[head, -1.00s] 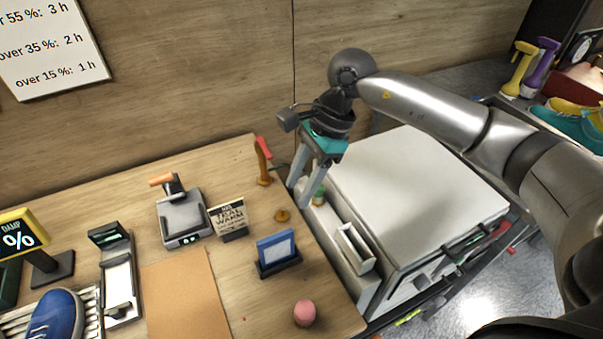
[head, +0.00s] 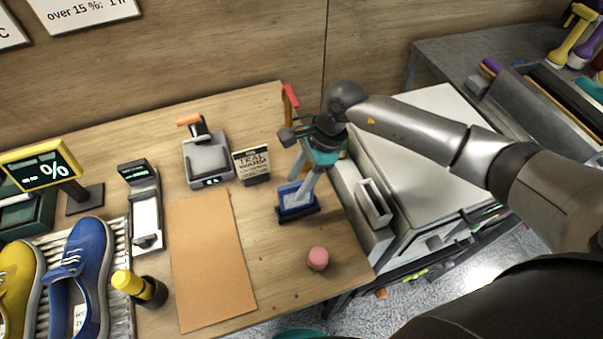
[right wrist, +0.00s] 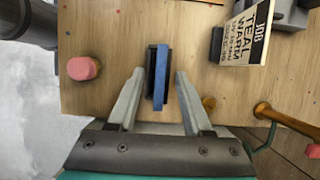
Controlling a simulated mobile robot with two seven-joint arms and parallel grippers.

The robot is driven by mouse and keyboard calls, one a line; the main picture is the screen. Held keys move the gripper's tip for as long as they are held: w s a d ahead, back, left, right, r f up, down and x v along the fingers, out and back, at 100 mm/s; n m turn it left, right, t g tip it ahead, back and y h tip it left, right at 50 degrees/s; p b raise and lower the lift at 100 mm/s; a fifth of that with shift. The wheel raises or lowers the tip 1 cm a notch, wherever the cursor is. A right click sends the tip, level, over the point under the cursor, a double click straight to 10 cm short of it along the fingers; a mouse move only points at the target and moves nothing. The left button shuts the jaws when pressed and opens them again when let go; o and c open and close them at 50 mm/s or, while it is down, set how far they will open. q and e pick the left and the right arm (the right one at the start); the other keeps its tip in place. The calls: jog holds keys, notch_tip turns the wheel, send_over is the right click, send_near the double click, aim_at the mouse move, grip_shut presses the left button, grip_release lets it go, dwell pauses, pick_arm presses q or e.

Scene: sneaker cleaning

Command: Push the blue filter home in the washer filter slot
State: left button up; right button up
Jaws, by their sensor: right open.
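The blue filter (head: 290,201) stands upright in a dark stand (head: 302,214) on the wooden table. My right gripper (head: 299,194) points down at it, open. In the right wrist view the filter (right wrist: 162,72) lies between the two spread fingers (right wrist: 159,77), with a visible gap on each side. The white washer (head: 432,150) is right of the table. An open, narrow box-like slot (head: 375,203) stands on its near left part; I cannot tell whether it is the filter slot. My left gripper is not in view.
An orange-brown handled tool (head: 289,104) stands near the table's back right corner. A brown mat (head: 210,255) lies to the left.

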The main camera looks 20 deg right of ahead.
jog(key=shift+c, duration=0.2)
grip_shut()
dwell(0.3)
dwell(0.3)
